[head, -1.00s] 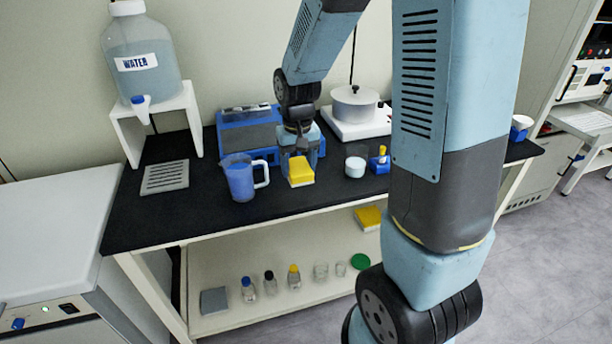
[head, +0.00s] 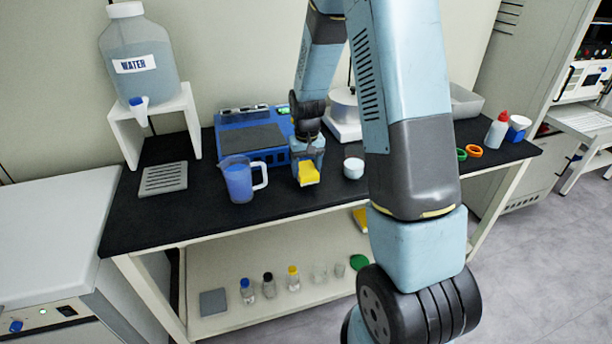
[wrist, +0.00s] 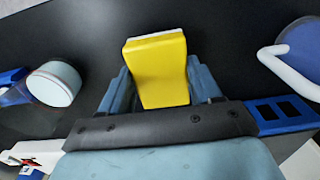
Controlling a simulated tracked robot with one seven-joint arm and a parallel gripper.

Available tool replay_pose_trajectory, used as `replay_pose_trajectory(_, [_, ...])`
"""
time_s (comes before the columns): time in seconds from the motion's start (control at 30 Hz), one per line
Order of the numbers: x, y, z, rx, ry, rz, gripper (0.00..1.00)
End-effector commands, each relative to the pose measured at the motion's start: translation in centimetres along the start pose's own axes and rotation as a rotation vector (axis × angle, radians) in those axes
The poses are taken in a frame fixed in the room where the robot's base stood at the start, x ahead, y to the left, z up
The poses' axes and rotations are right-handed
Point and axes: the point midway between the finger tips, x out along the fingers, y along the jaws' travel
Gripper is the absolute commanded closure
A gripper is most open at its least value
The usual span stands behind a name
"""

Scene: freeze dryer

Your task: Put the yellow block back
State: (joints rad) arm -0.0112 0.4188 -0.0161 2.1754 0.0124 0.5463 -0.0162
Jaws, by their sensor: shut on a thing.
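The yellow block (head: 309,174) is at my gripper (head: 307,160) over the black bench top, in front of the blue device, in the head view. In the wrist view the yellow block (wrist: 159,70) sits between the two blue-grey fingers of my gripper (wrist: 160,88), which is shut on it. A thin white layer shows along the block's far edge. The block sticks out beyond the fingertips. I cannot tell whether it touches the bench.
The blue device (head: 252,138) is behind. Orange (head: 474,151) and green (head: 461,155) rings lie farther right. My arm hides part of the bench.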

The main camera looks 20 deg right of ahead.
Motion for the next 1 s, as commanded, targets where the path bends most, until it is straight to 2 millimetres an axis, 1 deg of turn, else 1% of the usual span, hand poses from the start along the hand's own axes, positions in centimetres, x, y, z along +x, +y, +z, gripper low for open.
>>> replay_pose_trajectory(0.03, [0.4,0.2,-0.2,0.001,-0.001,0.000,0.65])
replay_pose_trajectory(0.23, [3.0,0.1,-0.1,0.001,-0.003,0.000,0.65])
replay_pose_trajectory(0.6, [3.5,0.1,-0.1,0.001,-0.001,0.000,0.65])
replay_pose_trajectory(0.63, [3.5,0.1,-0.1,0.001,0.000,0.000,0.36])
replay_pose_trajectory(0.9, [3.5,0.2,-0.1,0.001,0.000,0.000,0.11])
replay_pose_trajectory(1.0, [3.5,0.2,-0.1,0.002,0.000,0.000,0.11])
